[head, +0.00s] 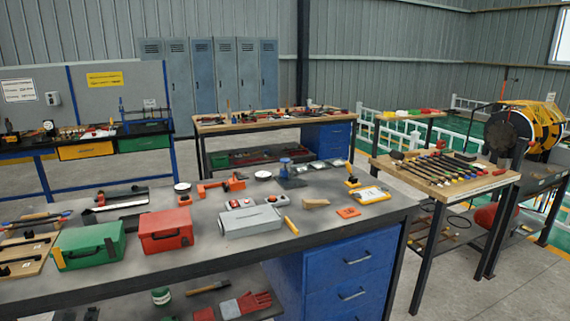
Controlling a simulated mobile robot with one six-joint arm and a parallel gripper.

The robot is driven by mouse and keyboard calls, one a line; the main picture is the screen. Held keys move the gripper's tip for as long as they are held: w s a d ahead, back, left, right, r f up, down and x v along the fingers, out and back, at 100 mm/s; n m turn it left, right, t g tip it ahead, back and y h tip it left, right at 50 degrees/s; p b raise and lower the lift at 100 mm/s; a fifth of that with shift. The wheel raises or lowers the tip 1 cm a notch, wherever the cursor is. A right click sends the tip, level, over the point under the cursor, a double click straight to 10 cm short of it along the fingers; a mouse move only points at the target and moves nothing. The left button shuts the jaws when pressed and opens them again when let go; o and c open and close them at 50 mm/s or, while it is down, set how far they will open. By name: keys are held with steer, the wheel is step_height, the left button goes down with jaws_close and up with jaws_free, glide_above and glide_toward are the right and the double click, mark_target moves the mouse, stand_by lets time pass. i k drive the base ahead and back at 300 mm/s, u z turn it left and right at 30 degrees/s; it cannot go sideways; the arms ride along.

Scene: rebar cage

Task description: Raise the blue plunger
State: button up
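A small device with a blue upright part, which looks like the blue plunger (285,166), stands near the back edge of the grey workbench (190,275) in the head view. It rises from a dark flat base (291,183). It is too small to tell how far the plunger is up or down. My gripper is not in view, and nothing is seen touching the plunger.
Near the plunger are a round white-topped item (263,175), an orange tool (222,186), a grey box (250,221) and a yellow-handled item (352,177). Red (166,232) and green (88,246) boxes stand at the left. A wooden-topped table (440,180) stands right.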

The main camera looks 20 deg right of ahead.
mark_target(284, 160)
steer(key=z, duration=0.7)
steer(key=k, duration=0.8)
steer(key=u, duration=0.25)
steer(key=i, duration=0.5)
steer(key=z, duration=0.15)
